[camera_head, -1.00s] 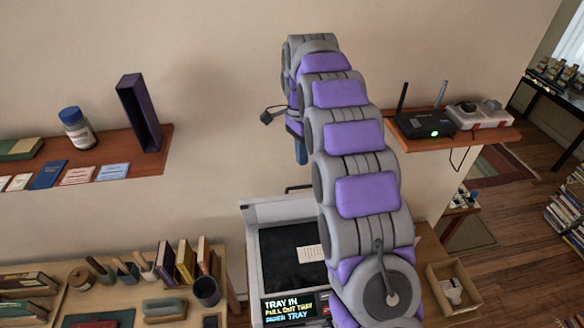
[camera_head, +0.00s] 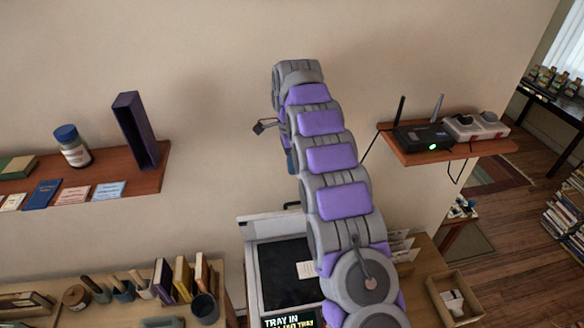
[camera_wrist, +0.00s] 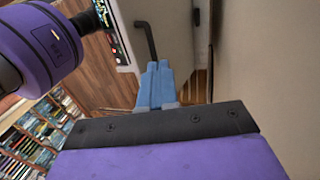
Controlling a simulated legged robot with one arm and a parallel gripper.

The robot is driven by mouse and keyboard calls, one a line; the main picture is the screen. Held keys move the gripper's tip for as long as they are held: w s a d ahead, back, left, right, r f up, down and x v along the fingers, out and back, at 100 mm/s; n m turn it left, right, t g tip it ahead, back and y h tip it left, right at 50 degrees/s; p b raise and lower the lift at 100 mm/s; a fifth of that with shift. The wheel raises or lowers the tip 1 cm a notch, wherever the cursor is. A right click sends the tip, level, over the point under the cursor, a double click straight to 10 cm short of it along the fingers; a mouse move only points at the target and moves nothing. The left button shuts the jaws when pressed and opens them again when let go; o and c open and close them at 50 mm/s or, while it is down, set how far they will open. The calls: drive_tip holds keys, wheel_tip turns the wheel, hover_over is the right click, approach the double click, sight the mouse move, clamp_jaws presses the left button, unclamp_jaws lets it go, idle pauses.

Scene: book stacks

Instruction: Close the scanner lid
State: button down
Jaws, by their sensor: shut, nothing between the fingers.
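The scanner (camera_head: 250,275) stands below the wall, with a dark glass bed and a small paper on it. Its lid looks raised: a pale edge (camera_head: 270,224) shows at the back, with a dark bent handle (camera_head: 292,205) above it. The handle also shows in the wrist view (camera_wrist: 148,42), beside a grey panel (camera_wrist: 175,45) that seems to be the lid. My gripper (camera_head: 291,163) is above the handle in the head view. Its blue fingers (camera_wrist: 157,85) are shut and empty, close to the handle; I cannot tell whether they touch. My arm hides the scanner's right side.
A screen (camera_head: 288,318) at the scanner's front reads "TRAY IN". A shelf (camera_head: 85,190) with a bottle is on the left; another with a router (camera_head: 422,137) is on the right. Books and cups crowd the table at left. An open box (camera_head: 455,298) sits at right.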

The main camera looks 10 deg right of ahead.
drive_tip(key=w+b+x, duration=0.1)
drive_tip(key=b+x, duration=0.2)
approach(299, 219)
drive_tip(key=shift+s+a+f, duration=0.1)
drive_tip(key=shift+a+f, duration=0.05)
drive_tip(key=shift+f, duration=0.3)
drive_tip(key=shift+s+a+f, duration=0.1)
drive_tip(key=shift+a+f, duration=0.05)
drive_tip(key=shift+f, duration=0.45)
